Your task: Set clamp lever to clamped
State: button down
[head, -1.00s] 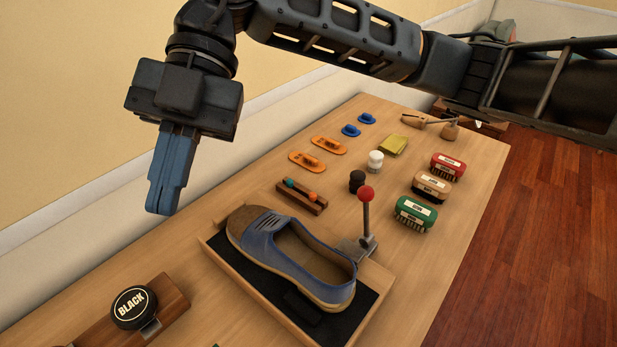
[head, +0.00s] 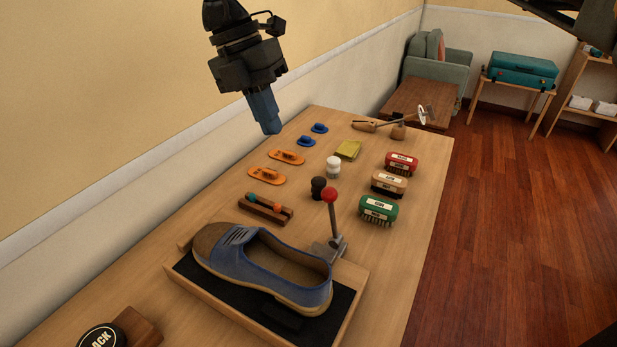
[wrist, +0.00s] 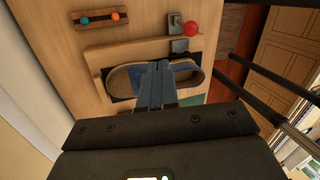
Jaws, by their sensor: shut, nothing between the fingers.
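The clamp lever (head: 334,222) is a metal rod with a red ball knob (head: 330,195). It stands nearly upright on a grey metal base (head: 328,249) at the far right side of the shoe tray (head: 350,318). A blue shoe (head: 262,262) with a brown toe lies on the tray's dark mat. My gripper (head: 271,131) is shut and empty, pointing down, high and beyond the shoe towards the wall. In the wrist view the closed fingers (wrist: 157,85) overlap the shoe (wrist: 122,79), and the red knob (wrist: 191,29) shows above right of them.
Brushes (head: 379,210) stand right of the lever. Black (head: 318,188) and white (head: 333,167) small jars stand behind it, and a wooden rack (head: 263,209) lies left. A round black tin (head: 100,338) is at the near left. The table's right strip is mostly clear.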

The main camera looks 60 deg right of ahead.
jog(key=shift+f, duration=0.15)
jog(key=s+d+f+p, duration=0.1)
jog(key=s+f+p, duration=0.1)
jog(key=s+f, duration=0.4)
jog(key=shift+w+x, duration=0.2)
jog(key=shift+x, duration=1.9)
jog(key=shift+d+f, duration=0.1)
jog(key=shift+d, duration=0.1)
